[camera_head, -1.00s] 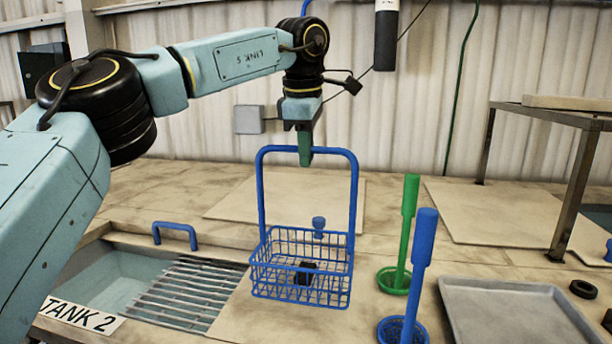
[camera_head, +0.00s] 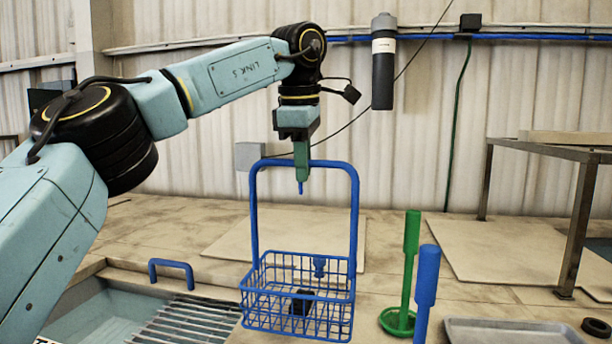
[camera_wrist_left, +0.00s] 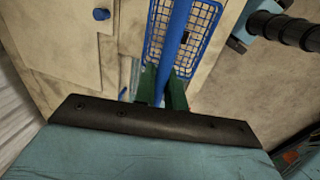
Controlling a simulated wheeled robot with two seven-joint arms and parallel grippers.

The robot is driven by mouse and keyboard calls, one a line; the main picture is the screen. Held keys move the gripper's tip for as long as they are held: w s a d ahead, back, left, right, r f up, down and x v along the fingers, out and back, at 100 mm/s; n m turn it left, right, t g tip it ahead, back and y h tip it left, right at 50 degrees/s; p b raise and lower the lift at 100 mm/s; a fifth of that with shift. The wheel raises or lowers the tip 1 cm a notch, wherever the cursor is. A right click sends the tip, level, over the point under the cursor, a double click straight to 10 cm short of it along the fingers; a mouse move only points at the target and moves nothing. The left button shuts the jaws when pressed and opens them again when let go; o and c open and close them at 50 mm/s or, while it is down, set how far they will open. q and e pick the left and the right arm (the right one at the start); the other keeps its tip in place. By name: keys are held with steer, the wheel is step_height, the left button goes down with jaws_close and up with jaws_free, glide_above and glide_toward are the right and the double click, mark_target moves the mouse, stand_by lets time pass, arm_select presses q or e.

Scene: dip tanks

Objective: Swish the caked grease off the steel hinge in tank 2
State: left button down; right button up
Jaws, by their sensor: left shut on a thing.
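My left gripper (camera_head: 301,168) is shut on the top bar of the tall handle of a blue wire basket (camera_head: 297,295). The basket hangs upright below it, seemingly just above the bench, right of the tank grating. A small dark lump (camera_head: 301,302) lies in the basket. It looks like the greasy hinge, but its shape is hard to make out through the wires. Tank 2 (camera_head: 90,312) is at the lower left, partly cut off and partly behind my left arm. The left wrist view shows the basket (camera_wrist_left: 208,35) beyond the fingers. My right gripper is not in view.
A slatted drain grating (camera_head: 185,322) and a blue handle (camera_head: 171,271) are by the tank. A small blue knob (camera_head: 319,267) is behind the basket. Green (camera_head: 411,235) and blue (camera_head: 427,275) brushes and a grey tray (camera_head: 510,331) stand to the right.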

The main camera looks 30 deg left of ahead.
arm_select(q)
steer(key=s+d+b, duration=0.3)
steer(key=s+d, duration=0.1)
steer(key=s, duration=1.1)
steer(key=s+d+b, duration=0.3)
steer(key=s+d, duration=0.1)
steer(key=s, duration=1.1)
steer(key=shift+s, duration=0.15)
